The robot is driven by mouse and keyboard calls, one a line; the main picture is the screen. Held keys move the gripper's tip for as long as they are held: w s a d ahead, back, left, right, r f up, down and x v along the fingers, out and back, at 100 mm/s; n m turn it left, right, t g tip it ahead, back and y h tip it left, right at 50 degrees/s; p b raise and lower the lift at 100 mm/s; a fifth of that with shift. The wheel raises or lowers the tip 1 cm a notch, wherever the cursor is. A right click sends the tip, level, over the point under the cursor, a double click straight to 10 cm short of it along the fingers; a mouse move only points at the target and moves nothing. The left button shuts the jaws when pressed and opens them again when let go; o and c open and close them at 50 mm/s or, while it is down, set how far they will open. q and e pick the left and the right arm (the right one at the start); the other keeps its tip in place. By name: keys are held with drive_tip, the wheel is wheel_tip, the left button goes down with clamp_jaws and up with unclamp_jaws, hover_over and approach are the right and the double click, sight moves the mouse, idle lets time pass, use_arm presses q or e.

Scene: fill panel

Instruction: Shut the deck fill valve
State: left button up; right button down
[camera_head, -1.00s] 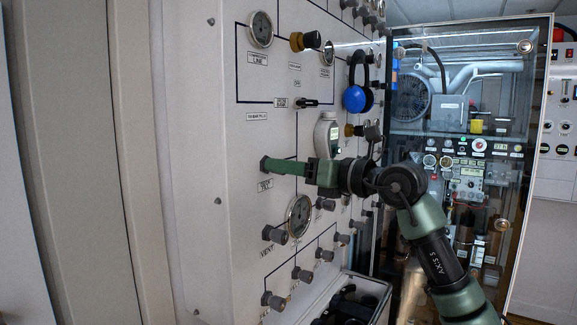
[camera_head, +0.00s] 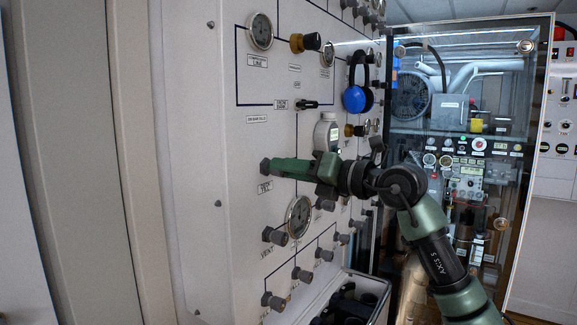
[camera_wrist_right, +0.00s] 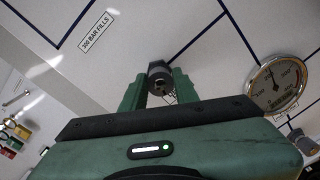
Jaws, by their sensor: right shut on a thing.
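My right gripper (camera_head: 276,167) reaches left to the panel and is shut on a dark grey valve knob (camera_head: 265,166) above a small white label (camera_head: 265,186) that I cannot read clearly. In the right wrist view the gripper's two green fingers (camera_wrist_right: 160,88) stand on either side of the knob (camera_wrist_right: 158,72), whose round end shows between them. The fingers hide part of the knob in the head view. Whether this valve is open or shut cannot be told. My left gripper is not in view.
A gauge (camera_head: 299,216) sits below right of the gripper, also in the right wrist view (camera_wrist_right: 279,83). A grey vent knob (camera_head: 275,236) is below. A white bottle (camera_head: 326,132) and blue ear defenders (camera_head: 356,98) are above right. A glass-fronted cabinet (camera_head: 511,100) stands behind my arm.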

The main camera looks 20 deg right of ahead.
drive_tip(key=m+p, duration=0.6)
drive_tip(key=m, duration=0.4)
drive_tip(key=m+y+p, duration=0.1)
drive_tip(key=m+p, duration=0.6)
drive_tip(key=m, duration=0.3)
drive_tip(key=m+g+p, duration=0.1)
drive_tip(key=m+p, duration=0.5)
drive_tip(key=m, duration=0.5)
drive_tip(key=shift+f+y+p, duration=0.3)
drive_tip(key=shift+f+p, duration=0.1)
drive_tip(key=c, duration=1.1)
unclamp_jaws()
drive_tip(key=shift+s, duration=0.1)
